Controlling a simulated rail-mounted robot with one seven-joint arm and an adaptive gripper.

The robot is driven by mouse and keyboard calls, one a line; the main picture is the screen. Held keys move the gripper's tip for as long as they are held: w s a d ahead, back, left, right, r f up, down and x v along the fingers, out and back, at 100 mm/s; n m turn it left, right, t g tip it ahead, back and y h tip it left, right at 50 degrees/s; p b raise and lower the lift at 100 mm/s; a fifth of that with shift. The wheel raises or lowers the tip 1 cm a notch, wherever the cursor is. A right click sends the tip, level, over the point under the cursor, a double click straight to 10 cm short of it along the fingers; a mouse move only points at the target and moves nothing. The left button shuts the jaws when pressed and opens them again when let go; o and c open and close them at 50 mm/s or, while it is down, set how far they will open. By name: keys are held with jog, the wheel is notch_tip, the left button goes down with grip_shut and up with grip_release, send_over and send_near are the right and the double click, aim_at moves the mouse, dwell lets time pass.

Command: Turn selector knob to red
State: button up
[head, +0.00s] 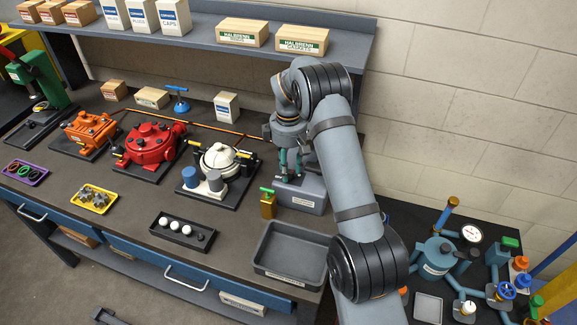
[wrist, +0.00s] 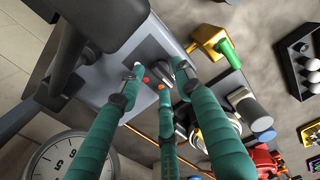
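The selector box (head: 300,196) is a grey block with a pale label, at the back right of the bench. In the wrist view the box (wrist: 92,78) has a dark panel with a dark grey-and-silver knob (wrist: 158,68) and small white, red (wrist: 146,79) and orange (wrist: 161,86) marks around it. My gripper (head: 291,168) points down over the box. In the wrist view its three teal fingers (wrist: 160,88) are spread around the knob area. I cannot tell whether a fingertip touches the knob, and its pointing direction is partly hidden.
A brass block with a green handle (head: 267,203) stands just left of the box. A grey tray (head: 292,252) lies in front. The white-topped motor (head: 220,160) is further left. Piping with a gauge (head: 471,234) stands at right; a shelf (head: 200,35) runs behind.

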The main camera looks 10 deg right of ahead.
jog(key=c, duration=0.3)
grip_shut()
dwell(0.3)
